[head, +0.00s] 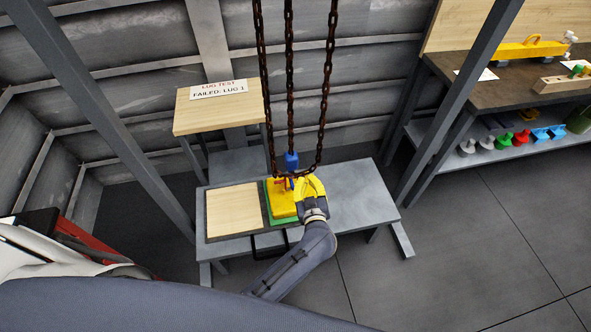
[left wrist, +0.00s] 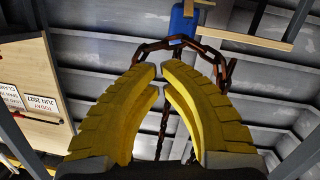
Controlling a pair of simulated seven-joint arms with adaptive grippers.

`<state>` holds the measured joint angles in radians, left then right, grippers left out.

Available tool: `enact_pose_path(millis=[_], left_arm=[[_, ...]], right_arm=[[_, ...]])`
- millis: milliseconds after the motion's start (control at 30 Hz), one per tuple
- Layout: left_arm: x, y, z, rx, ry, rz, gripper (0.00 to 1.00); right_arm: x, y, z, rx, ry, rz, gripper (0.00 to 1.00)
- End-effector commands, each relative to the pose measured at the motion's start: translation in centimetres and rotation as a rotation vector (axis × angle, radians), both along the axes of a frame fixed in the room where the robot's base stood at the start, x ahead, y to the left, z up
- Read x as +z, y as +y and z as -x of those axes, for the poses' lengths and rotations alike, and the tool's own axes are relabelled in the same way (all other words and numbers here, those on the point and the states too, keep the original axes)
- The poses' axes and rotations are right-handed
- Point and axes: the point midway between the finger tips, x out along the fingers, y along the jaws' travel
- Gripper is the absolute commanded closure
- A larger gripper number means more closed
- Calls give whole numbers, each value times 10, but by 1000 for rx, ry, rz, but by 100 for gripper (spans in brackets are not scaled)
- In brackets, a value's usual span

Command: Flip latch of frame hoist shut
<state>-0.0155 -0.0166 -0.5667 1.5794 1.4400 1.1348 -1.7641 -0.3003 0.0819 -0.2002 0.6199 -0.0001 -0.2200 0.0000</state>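The frame hoist hangs on rusty chains (head: 290,75), with a blue block (head: 291,160) at the lower end of the middle chain. A small dark reddish hook part (head: 284,183) shows just below it; its latch is too small to make out. My left gripper (head: 303,187), with yellow fingers, is just right of this part; I cannot tell if they touch. In the left wrist view the fingertips (left wrist: 160,68) are nearly together with nothing visible between them. The blue block (left wrist: 183,20) and a chain loop (left wrist: 205,48) show beyond the tips. My right gripper is not in view.
A yellow block (head: 281,205) on a green base sits on the grey bench (head: 355,195), beside a wooden board (head: 233,210). A sign (head: 218,89) lies on a wooden stand behind. Grey frame posts (head: 455,95) stand at both sides. A shelf with coloured parts (head: 522,138) is at right.

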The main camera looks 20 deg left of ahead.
Motion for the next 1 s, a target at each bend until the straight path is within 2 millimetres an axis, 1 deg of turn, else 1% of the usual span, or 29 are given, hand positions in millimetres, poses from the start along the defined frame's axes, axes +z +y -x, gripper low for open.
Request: enact_pose_path(millis=[200,333,500,867,1000], left_arm=[[-16,14,11,54,139,-67,100],[-20,18,14,60,180,-117,100],[-20,18,15,53,198,-153,100],[-20,19,14,52,199,-158,100],[-22,21,9,52,198,-160,100]], right_arm=[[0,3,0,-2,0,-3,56],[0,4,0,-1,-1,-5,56],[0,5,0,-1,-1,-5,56],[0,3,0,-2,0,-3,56],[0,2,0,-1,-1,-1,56]])
